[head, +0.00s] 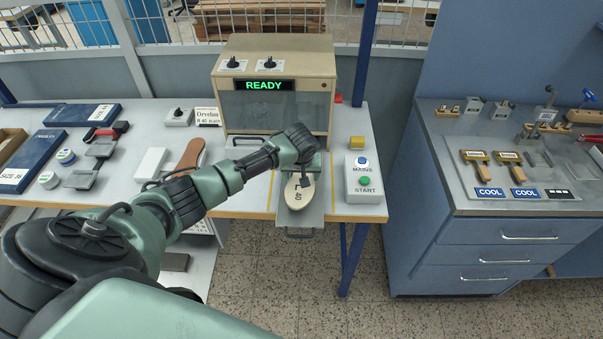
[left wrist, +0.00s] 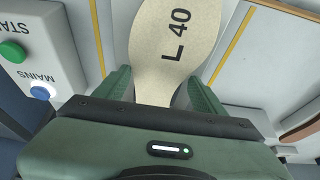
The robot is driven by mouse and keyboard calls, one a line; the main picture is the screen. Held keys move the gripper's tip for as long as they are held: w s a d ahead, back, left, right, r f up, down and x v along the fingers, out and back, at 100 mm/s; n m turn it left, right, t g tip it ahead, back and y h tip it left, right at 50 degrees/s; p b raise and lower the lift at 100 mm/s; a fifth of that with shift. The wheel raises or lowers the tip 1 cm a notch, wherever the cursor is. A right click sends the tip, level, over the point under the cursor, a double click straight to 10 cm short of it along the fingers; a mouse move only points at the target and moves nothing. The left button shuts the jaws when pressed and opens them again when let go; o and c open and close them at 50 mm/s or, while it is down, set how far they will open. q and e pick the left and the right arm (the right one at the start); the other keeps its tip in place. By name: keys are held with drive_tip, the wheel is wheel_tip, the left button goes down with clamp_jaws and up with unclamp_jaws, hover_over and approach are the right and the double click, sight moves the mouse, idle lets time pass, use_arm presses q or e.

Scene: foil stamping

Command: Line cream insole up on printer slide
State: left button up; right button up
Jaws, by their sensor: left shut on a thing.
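The cream insole (head: 298,194), marked "L 40", lies lengthwise over the grey printer slide (head: 313,215), which sticks out from the front of the printer (head: 275,75). In the left wrist view the insole (left wrist: 163,65) runs between the fingers and out past the top edge. My left gripper (head: 304,166) is shut on the insole near the printer's front, one finger on each side (left wrist: 158,92). Whether the insole touches the slide or hangs just above it, I cannot tell. Its far end is hidden behind my gripper. My right gripper is not in view.
The printer display reads READY. A control box (head: 365,178) with MAINS and START buttons stands right of the slide. A brown insole (head: 190,154) and a white block (head: 150,162) lie to the left. A blue tool bench (head: 475,206) is at right.

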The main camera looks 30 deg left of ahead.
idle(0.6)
use_arm(q)
drive_tip(key=o, duration=1.5)
drive_tip(key=b+v, duration=0.1)
drive_tip(key=v, duration=0.6)
drive_tip(key=shift+s+d+r, duration=0.1)
drive_tip(key=shift+r, duration=0.2)
